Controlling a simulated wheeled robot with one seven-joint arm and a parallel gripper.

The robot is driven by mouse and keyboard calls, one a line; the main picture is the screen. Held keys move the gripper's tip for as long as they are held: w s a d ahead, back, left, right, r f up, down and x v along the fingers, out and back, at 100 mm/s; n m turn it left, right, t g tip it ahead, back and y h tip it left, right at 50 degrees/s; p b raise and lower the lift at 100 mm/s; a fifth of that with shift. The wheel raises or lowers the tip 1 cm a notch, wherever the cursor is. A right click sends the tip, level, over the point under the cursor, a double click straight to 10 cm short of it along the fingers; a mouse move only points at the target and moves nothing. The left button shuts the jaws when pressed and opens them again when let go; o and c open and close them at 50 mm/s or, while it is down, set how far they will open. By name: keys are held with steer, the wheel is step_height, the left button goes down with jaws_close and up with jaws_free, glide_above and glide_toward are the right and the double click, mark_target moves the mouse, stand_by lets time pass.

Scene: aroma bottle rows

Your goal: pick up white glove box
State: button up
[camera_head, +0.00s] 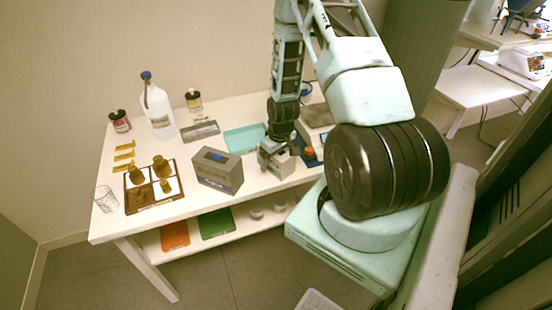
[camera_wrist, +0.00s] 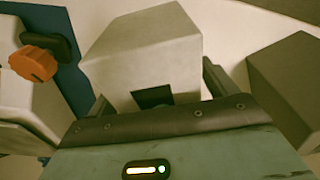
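The white glove box (camera_head: 285,165) stands near the front edge of the white table, right of a grey box. My gripper (camera_head: 271,156) is down at it from above and partly hides it. In the wrist view the white box (camera_wrist: 142,62), with a dark opening on its near face, stands between my gripper's two dark fingers (camera_wrist: 157,90). The fingers are wide apart, one on each side of the box. A narrow gap seems to show at the right finger; contact at the left finger is unclear.
The grey box (camera_head: 217,171) is close on the left. A device with an orange knob (camera_wrist: 34,62) is close on the other side. A teal tray (camera_head: 245,138) lies behind. A brown bottle tray (camera_head: 153,201), a large clear bottle (camera_head: 157,110) and a glass beaker (camera_head: 105,199) stand further left.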

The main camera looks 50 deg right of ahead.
steer(key=c, duration=1.1)
steer(key=shift+r, duration=0.1)
